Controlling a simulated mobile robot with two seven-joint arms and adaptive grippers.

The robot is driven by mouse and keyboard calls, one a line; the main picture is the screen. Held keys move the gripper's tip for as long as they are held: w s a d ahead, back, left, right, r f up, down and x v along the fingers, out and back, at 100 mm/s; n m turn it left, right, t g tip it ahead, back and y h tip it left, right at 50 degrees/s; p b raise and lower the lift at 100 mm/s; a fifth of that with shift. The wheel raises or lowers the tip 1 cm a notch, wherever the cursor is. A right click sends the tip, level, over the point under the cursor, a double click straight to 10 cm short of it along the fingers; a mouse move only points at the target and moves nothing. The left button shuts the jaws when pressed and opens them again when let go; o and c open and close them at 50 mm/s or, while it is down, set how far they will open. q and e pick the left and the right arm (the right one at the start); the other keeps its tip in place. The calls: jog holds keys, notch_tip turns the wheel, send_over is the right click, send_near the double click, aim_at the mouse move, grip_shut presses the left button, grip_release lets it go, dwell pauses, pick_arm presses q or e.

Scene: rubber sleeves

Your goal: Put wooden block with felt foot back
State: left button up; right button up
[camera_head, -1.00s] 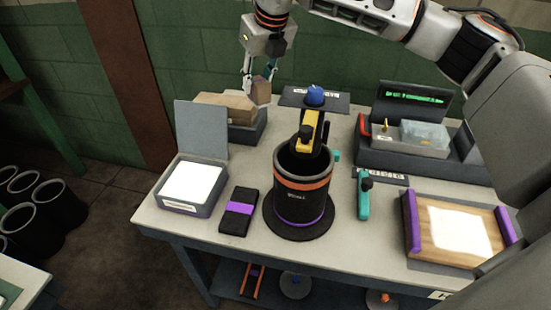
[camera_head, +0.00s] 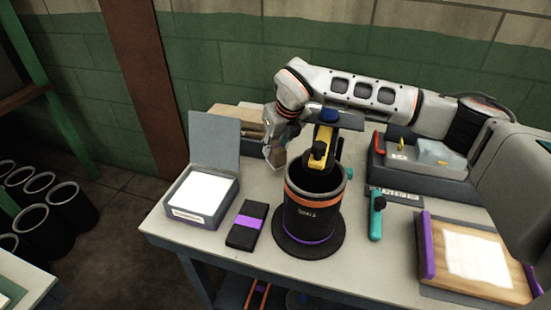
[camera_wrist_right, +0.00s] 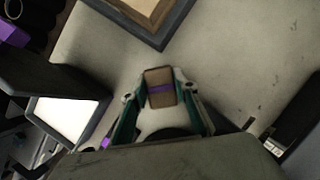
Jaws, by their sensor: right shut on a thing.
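My right gripper (camera_head: 274,148) is shut on a small wooden block (camera_head: 277,158) at the back of the table, behind and left of the black cylinder (camera_head: 311,212). In the right wrist view the brown block (camera_wrist_right: 160,77), with a purple band, sits between the teal fingers of the gripper (camera_wrist_right: 161,100). Bare tabletop shows around it there; I cannot tell whether the block touches it. A felt foot cannot be made out. My left gripper is not in view.
A grey tray with wood (camera_head: 240,118) stands behind the gripper. An open-lidded box (camera_head: 200,196) and a dark purple-banded block (camera_head: 247,226) are left of the cylinder. A grey bin (camera_head: 420,160), a teal tool (camera_head: 377,217) and a wooden board (camera_head: 475,258) are to the right.

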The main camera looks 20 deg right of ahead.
aim_at(276, 157)
jog(key=shift+f, duration=2.25)
jog(key=shift+f, duration=0.1)
jog(key=o, duration=1.3)
jog(key=shift+r, duration=0.4)
jog(key=v, duration=1.1)
jog(key=shift+s+d+r, duration=0.1)
jog(key=shift+s+r, duration=0.1)
